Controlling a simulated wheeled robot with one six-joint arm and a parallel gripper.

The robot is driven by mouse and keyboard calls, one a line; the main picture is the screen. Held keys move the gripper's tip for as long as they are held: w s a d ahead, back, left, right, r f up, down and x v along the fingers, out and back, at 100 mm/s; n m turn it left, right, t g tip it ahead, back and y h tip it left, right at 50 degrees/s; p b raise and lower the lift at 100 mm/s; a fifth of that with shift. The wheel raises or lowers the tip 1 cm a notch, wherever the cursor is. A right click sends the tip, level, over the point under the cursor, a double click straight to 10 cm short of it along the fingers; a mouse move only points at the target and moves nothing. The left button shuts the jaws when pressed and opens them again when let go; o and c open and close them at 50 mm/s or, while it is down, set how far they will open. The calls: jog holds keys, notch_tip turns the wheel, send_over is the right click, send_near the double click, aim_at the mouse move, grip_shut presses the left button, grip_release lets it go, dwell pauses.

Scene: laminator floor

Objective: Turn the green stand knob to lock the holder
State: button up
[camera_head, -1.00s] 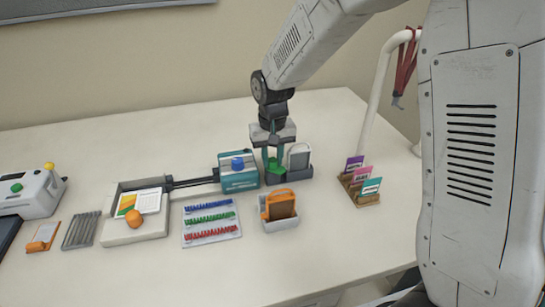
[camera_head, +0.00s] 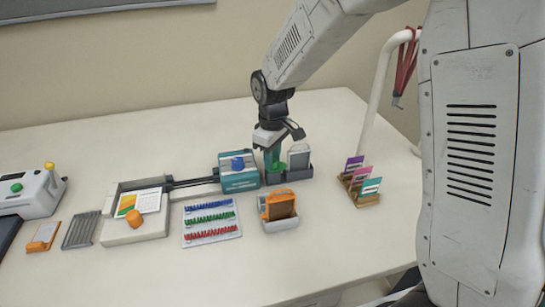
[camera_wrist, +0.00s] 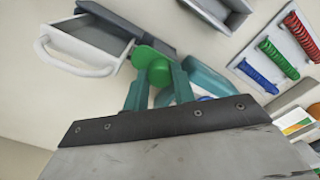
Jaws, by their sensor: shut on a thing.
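The green stand knob (camera_wrist: 152,58) is a round disc with a raised grip, at the dark grey stand (camera_head: 298,177). My gripper (camera_wrist: 159,76) has its teal fingers shut on the raised grip, one on each side, in the wrist view. In the head view my gripper (camera_head: 273,160) points straight down over the left part of the stand, and its fingers hide most of the knob. The pale holder (camera_head: 299,158) stands upright in the stand, just right of my fingers. In the wrist view the holder (camera_wrist: 85,48) shows its white rounded handle.
A teal block with a blue knob (camera_head: 239,172) stands close on the left. An orange item in a grey tray (camera_head: 279,225) is in front. A wooden rack of coloured cards (camera_head: 361,187) stands to the right. A board of coloured coils (camera_head: 211,222) lies front left.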

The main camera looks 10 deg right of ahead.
dwell(0.4)
jog(key=o, duration=1)
notch_tip(320, 180, up, 8)
jog(key=shift+f, duration=0.1)
